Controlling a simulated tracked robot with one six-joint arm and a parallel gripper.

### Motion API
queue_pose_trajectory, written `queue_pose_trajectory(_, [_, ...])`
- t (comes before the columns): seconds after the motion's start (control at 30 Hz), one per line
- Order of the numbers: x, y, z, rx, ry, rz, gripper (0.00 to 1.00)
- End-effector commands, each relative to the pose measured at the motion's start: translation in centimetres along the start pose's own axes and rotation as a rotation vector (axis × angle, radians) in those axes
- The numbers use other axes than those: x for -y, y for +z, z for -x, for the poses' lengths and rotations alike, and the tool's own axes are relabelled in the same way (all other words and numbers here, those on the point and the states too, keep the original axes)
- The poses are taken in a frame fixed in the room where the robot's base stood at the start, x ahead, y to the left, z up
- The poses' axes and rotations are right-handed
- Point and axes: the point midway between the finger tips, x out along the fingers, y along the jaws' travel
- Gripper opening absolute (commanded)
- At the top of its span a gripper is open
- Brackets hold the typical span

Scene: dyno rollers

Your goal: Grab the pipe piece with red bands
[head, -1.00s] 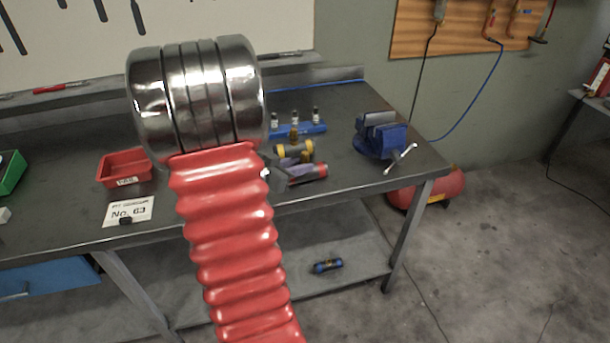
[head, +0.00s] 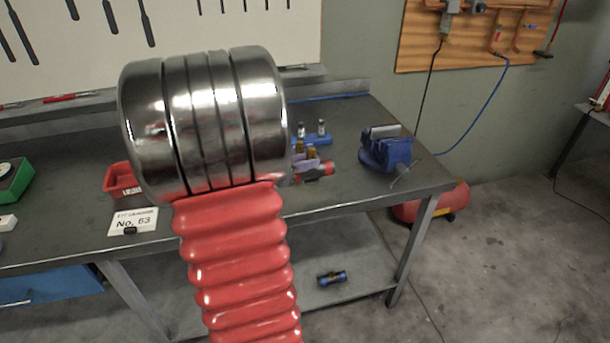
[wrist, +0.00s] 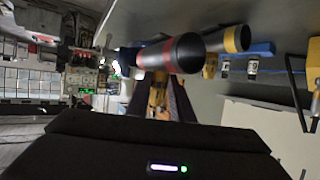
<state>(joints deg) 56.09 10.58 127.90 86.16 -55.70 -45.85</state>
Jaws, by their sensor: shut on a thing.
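The pipe piece with red bands (head: 326,169) shows in the head view near the front right of the workbench top. It is a dark tube, partly hidden behind my arm. In the wrist view the same pipe piece (wrist: 187,54) shows its dark open end and red band. My gripper (wrist: 156,80) has purple fingers with orange inner parts, shut on this pipe piece. In the head view my gripper (head: 306,160) is small and partly hidden. I cannot tell whether the piece touches the bench. A pipe piece with a yellow band (wrist: 234,39) lies beside it in the wrist view.
A blue holder (head: 312,139) with small bottles stands behind the pipe piece. A blue vise (head: 385,152) is to the right. A red bin (head: 121,180) and a No. 63 card (head: 134,221) are to the left. A blue-black cylinder (head: 332,279) lies on the lower shelf.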

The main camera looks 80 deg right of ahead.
Motion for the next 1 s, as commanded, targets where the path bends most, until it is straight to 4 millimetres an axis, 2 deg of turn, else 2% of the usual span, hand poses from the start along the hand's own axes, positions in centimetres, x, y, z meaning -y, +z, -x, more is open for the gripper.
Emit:
queue_pose_trajectory(0.03, [0.1,-1.0,0.4,-0.004,-0.002,-0.006,0.0])
queue_pose_trajectory(0.13, [0.1,-2.3,0.9,-0.004,-0.002,-0.004,0.0])
queue_pose_trajectory(0.3, [0.1,-3.5,1.4,-0.004,-0.002,-0.003,0.0])
queue_pose_trajectory(1.0, [0.0,-3.7,1.5,-0.005,-0.001,-0.001,0.0])
